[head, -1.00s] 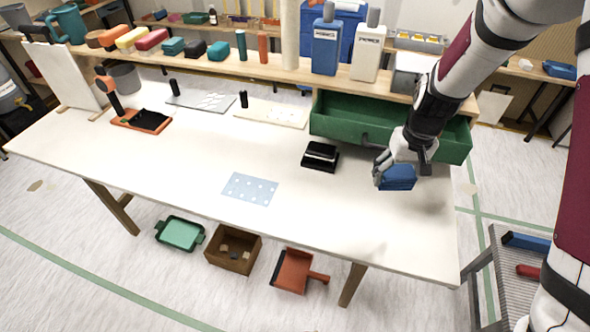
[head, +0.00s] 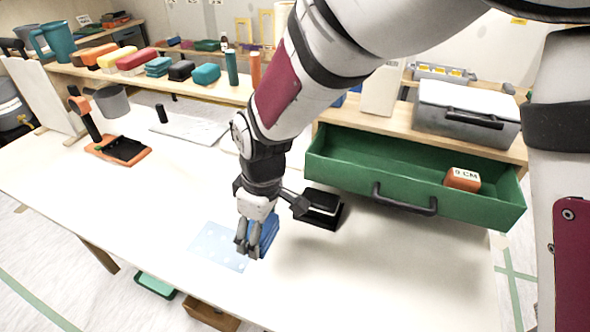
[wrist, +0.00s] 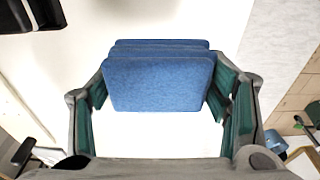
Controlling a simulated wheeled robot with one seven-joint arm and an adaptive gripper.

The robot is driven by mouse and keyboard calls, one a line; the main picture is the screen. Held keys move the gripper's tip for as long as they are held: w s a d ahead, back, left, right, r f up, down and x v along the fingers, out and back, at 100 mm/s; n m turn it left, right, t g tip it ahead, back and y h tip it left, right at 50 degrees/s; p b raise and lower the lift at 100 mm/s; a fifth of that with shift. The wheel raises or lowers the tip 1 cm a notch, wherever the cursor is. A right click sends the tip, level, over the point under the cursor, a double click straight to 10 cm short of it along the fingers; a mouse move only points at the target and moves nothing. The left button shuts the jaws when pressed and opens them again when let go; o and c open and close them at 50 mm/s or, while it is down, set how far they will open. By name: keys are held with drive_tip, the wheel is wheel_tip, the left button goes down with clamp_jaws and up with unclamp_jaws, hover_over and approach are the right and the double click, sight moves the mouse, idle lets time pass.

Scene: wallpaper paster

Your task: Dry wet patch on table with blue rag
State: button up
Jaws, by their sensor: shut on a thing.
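The blue rag (head: 268,232) is a folded, stacked cloth. My gripper (head: 248,246) is shut on it, and in the wrist view the rag (wrist: 160,82) sits between both fingers. The wet patch (head: 216,246) is a light blue, speckled area on the white table (head: 345,275). The rag and fingers are at the patch's right edge in the head view and cover part of it. I cannot tell whether the rag touches the table. The patch cannot be made out in the wrist view.
A black block-like object (head: 322,210) lies just right of my gripper. Behind it a green drawer (head: 345,172) stands open, with an orange block (head: 462,179) inside. An orange stand (head: 118,150) is at the left. The table's front right is clear.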

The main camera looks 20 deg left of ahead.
sight(262, 237)
drive_tip(key=shift+w, duration=0.1)
drive_tip(key=shift+f+b, duration=2)
drive_tip(key=shift+f, duration=1.25)
wheel_tip(262, 237, up, 3)
drive_tip(key=p, duration=0.6)
drive_tip(key=shift+r, duration=0.15)
wheel_tip(262, 237, up, 2)
drive_tip(key=p, duration=0.5)
drive_tip(key=shift+r+p, duration=0.15)
drive_tip(key=shift+p, duration=0.15)
